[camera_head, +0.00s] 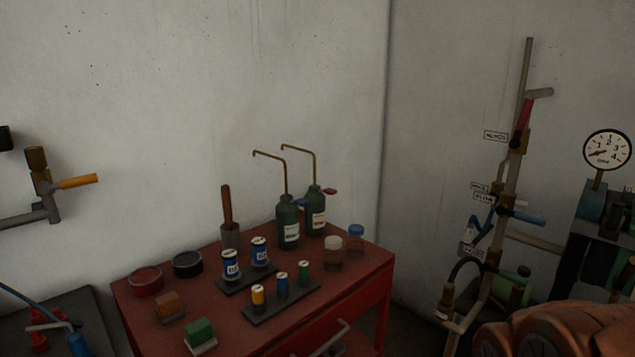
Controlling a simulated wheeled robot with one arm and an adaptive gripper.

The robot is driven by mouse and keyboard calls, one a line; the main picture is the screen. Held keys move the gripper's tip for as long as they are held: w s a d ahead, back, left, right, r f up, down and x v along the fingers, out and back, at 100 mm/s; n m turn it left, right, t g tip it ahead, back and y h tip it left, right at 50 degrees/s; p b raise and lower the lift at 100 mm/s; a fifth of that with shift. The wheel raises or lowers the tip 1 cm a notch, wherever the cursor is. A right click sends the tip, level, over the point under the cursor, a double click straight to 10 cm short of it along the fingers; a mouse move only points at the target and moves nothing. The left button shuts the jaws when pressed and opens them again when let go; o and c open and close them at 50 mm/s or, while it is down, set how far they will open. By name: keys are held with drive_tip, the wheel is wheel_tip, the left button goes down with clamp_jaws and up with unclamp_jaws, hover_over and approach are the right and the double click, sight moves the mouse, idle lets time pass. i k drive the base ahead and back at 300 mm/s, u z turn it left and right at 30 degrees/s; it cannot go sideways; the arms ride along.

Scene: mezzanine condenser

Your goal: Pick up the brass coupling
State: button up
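I cannot pick out a loose brass coupling for certain. A small brass-coloured fitting (447,294) shows near the lower end of a black hose, low at the right. Other brass-coloured fittings sit on the vertical pipe (519,141) at the right and on the wall pipe (37,160) at the left. My gripper is not in view. A large orange-brown rounded shape at the bottom right corner, perhaps part of my arm, hides what lies behind it.
A red cabinet (233,295) carries green oil cans (288,224), blue-labelled tins (231,265), small coloured cylinders (282,285), jars (355,240) and two blocks. A dark surface (90,310) lies at left. A pressure gauge (607,149) stands at right.

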sight(447, 294)
drive_tip(key=z, duration=0.9)
drive_tip(key=k, duration=0.6)
drive_tip(key=u, duration=0.9)
drive_tip(key=i, duration=1.3)
drive_tip(key=z, duration=0.15)
